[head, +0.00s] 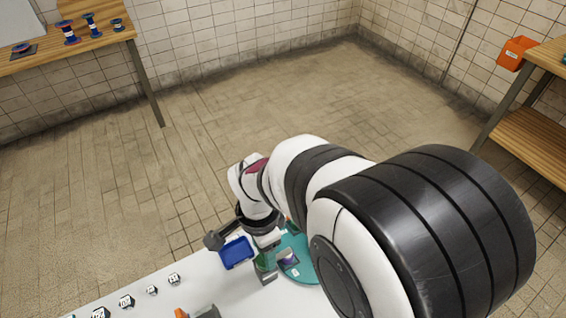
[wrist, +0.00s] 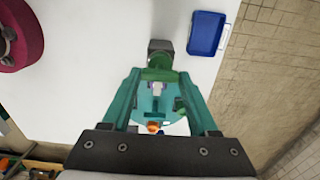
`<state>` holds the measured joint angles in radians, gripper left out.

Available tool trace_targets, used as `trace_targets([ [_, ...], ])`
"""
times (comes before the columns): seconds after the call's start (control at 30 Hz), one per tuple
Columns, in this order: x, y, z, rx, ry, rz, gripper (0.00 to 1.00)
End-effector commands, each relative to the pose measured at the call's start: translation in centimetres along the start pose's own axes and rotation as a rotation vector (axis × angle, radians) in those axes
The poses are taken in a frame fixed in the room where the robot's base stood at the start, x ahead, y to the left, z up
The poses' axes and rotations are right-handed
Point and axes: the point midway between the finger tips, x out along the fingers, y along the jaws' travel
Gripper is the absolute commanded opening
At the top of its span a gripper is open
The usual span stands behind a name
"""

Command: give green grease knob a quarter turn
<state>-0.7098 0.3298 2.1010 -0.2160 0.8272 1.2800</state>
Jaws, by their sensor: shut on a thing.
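The green grease knob (wrist: 158,75) shows in the wrist view between the two teal fingertips of my gripper (wrist: 160,78), below a dark grey block. My gripper is shut on it, and the fingers hide its sides. In the head view a green part (head: 264,262) shows under my wrist, close to a teal round plate (head: 301,262). My arm hides much of that area, so the knob's angle cannot be told.
A blue tray (head: 236,252) lies on the white table beside my gripper; it also shows in the wrist view (wrist: 207,33). Several small labelled blocks (head: 126,302) stand at the front left. A maroon round object (wrist: 20,35) is at the wrist view's upper left.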

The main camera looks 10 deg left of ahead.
Motion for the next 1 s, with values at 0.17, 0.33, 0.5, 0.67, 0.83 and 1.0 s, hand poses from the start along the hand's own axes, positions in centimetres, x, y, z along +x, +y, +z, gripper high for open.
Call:
trace_targets([
  [0.17,-0.1,0.0,0.0,0.0,0.0,-0.001,0.71],
  [0.33,0.0,0.0,0.0,0.0,0.0,-0.001,0.9],
  [0.5,0.0,0.0,0.0,-0.001,0.0,0.0,0.9],
  [0.67,-1.2,-0.1,0.0,0.0,0.0,-0.003,0.9],
  [0.83,-6.1,-0.1,0.0,0.0,0.001,-0.008,0.9],
  [1.0,-11.5,-0.1,0.0,0.0,0.001,-0.008,0.9],
])
